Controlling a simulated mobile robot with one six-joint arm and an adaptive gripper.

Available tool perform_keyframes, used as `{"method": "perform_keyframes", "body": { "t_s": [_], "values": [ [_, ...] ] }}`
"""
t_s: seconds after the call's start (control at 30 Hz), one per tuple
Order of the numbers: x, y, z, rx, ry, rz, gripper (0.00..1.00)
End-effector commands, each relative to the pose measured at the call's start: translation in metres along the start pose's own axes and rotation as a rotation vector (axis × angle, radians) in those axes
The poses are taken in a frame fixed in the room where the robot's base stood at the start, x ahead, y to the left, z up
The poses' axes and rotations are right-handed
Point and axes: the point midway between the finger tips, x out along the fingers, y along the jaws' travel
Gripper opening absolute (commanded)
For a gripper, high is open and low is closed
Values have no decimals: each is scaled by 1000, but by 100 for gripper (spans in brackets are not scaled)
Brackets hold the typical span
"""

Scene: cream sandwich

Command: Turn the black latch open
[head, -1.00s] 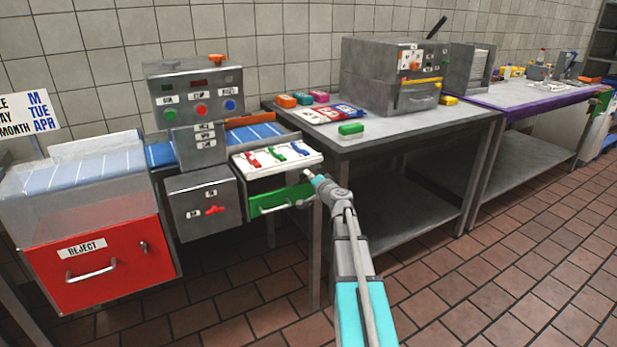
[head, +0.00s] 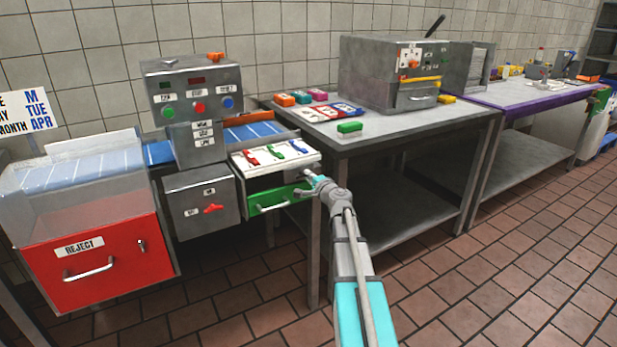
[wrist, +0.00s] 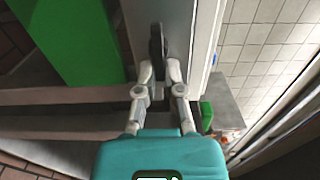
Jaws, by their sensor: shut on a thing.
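The black latch (wrist: 156,42) is a dark upright piece on the pale grey side of the unit in the wrist view. My gripper (wrist: 159,73) has its two grey fingers on either side of the latch's near end, closed on it. In the head view my gripper (head: 311,178) is at the right side of the unit with the green drawer (head: 268,203), just below the white tray top. The latch itself is hidden there behind my gripper.
A white panel with red, green and blue levers (head: 276,152) lies above the drawer. A grey table (head: 400,128) stands close on the right, with a green block (head: 349,127) on it. A red reject bin (head: 95,255) is at left. The tiled floor at right is clear.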

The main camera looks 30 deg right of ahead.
Motion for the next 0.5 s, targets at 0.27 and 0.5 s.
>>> {"method": "perform_keyframes", "body": {
  "t_s": [0.27,0.5],
  "values": [
    [0,0,0,0,1,0,26],
    [0,0,0,-1,1,0,46]
  ]
}}
